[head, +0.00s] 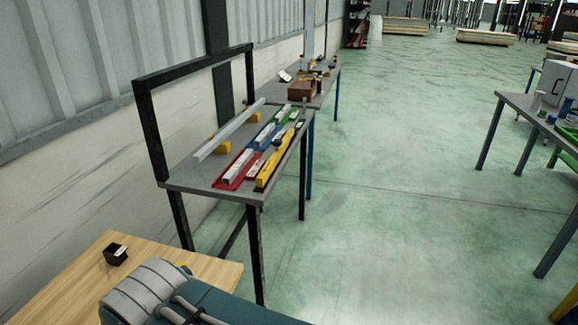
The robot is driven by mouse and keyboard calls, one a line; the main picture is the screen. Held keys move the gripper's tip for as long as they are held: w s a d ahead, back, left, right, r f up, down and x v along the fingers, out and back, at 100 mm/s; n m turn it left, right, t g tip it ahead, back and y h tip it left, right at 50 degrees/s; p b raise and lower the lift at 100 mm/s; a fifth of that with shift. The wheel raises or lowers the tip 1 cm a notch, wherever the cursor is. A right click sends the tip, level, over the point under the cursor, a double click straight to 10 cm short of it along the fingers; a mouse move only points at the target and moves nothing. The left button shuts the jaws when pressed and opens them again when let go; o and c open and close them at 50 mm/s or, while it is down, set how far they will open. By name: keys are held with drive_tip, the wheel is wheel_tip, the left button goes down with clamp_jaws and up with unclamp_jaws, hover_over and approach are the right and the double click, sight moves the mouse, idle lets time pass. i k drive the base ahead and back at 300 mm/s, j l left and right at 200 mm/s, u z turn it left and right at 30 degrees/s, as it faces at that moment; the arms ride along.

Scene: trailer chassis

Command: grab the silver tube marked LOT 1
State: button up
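A grey table with a black frame (200,176) stands at centre left against the wall. On it, silver-white tubes lie in coloured trays: one tube (239,166) in the red tray (222,184), one (265,134) in the blue tray (252,146), and one (281,114) in the green tray (293,118). A long silver bar (229,131) rests on yellow supports behind them. Any marking is too small to read, so I cannot tell which is LOT 1. My gripper is not in view.
A yellow bar (272,166) lies along the table's front edge. A second table with a brown box (302,90) stands behind. A wooden table (82,280) with a small black box (115,254) is at lower left. Green floor (400,200) is clear up to the right-hand table (530,105).

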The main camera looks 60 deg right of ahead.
sight(230, 175)
drive_tip(key=k+z, duration=0.15)
drive_tip(key=z, duration=1.3)
drive_tip(key=l+z, duration=0.1)
drive_tip(key=l, duration=0.2)
drive_tip(key=i+l+u, duration=0.15)
drive_tip(key=l, duration=0.25)
drive_tip(key=i+l+u, duration=0.15)
drive_tip(key=l, duration=0.3)
drive_tip(key=l+u, duration=0.15)
drive_tip(key=l, duration=0.3)
drive_tip(key=i+l+u, duration=0.15)
drive_tip(key=l, duration=0.3)
drive_tip(key=i+l+u, duration=0.25)
drive_tip(key=i, duration=0.3)
drive_tip(key=i+l+u, duration=0.3)
drive_tip(key=i, duration=0.2)
drive_tip(key=i+l, duration=0.1)
drive_tip(key=i, duration=0.25)
drive_tip(key=j+u, duration=0.05)
